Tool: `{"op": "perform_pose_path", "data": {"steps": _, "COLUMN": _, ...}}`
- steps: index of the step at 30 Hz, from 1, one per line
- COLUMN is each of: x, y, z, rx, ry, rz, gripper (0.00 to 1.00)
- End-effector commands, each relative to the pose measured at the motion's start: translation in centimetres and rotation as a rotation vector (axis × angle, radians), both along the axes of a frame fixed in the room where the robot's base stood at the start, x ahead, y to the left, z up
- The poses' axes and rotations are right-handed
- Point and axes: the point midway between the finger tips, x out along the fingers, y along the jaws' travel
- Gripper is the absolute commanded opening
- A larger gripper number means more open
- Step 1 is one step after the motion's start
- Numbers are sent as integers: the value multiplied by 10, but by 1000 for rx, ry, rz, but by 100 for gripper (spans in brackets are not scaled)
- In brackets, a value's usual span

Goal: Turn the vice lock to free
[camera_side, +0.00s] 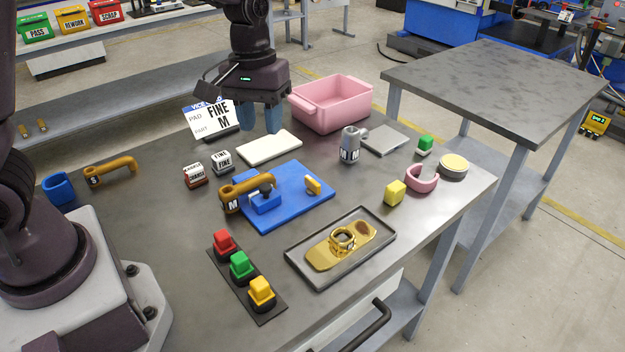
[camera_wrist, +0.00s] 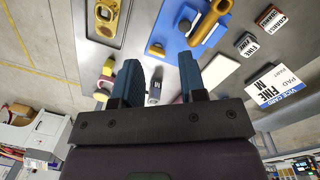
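The blue vice plate (camera_side: 288,213) lies mid-table with a blue block (camera_side: 265,203) on it. A bronze handle-like piece marked M (camera_side: 247,187) lies over the block. A small yellow tab (camera_side: 313,185), perhaps the lock, sits near the plate's right side, turned at an angle; its setting is not readable. In the wrist view the plate (camera_wrist: 176,42), yellow tab (camera_wrist: 156,49) and bronze piece (camera_wrist: 212,22) show at the top. My gripper (camera_side: 260,120) is open and empty, above the table behind the plate; its two blue fingers also show apart in the wrist view (camera_wrist: 159,75).
A white pad (camera_side: 269,148), vice card (camera_side: 210,120) and pink bin (camera_side: 332,103) are near my gripper. A grey mug-like part (camera_side: 350,145) stands right of the plate. A tray (camera_side: 300,268) with gold parts and a button strip (camera_side: 268,309) lie in front.

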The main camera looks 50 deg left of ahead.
Motion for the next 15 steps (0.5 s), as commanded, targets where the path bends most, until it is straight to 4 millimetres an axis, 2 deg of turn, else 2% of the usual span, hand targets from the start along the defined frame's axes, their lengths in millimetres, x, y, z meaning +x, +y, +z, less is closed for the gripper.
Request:
{"op": "perform_pose_path", "data": {"steps": 1, "x": 15, "y": 4, "z": -18, "rx": 16, "ry": 34, "rz": 75, "gripper": 38}}
{"op": "perform_pose_path", "data": {"steps": 3, "x": 34, "y": 10, "z": -38, "rx": 37, "ry": 63, "rz": 193, "gripper": 38}}
{"op": "perform_pose_path", "data": {"steps": 9, "x": 81, "y": 25, "z": -86, "rx": 106, "ry": 93, "rz": 522, "gripper": 38}}
{"op": "perform_pose_path", "data": {"steps": 12, "x": 105, "y": 31, "z": -98, "rx": 124, "ry": 70, "rz": 699, "gripper": 38}}
{"op": "perform_pose_path", "data": {"steps": 15, "x": 125, "y": 30, "z": -87, "rx": 95, "ry": 26, "rz": 846, "gripper": 38}}
